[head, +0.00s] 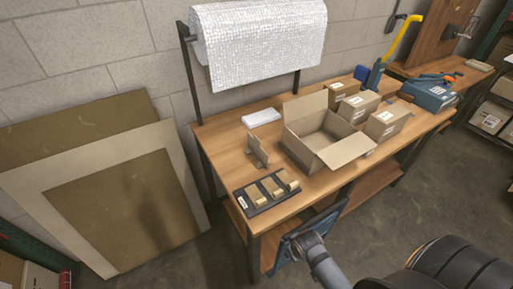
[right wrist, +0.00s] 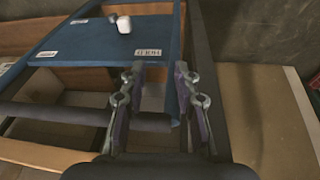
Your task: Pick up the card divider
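The tan card divider (head: 257,152) stands upright on the workbench, left of the open cardboard box (head: 326,134) and behind the dark tray. It looks like crossed card pieces. My right gripper shows in the right wrist view (right wrist: 160,92), with its two fingers apart and nothing between them. Part of my arm enters the head view at the lower right, below the bench's front edge and well away from the divider. The right gripper's fingertips cannot be made out there. My left gripper is in neither view.
A dark tray (head: 259,206) with several small tan blocks lies at the bench's front left. A white stack (head: 261,118) and closed cartons (head: 358,106) flank the box. A wrap roll (head: 258,42) hangs above. A blue labelled panel (right wrist: 105,42) lies beyond my right fingers.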

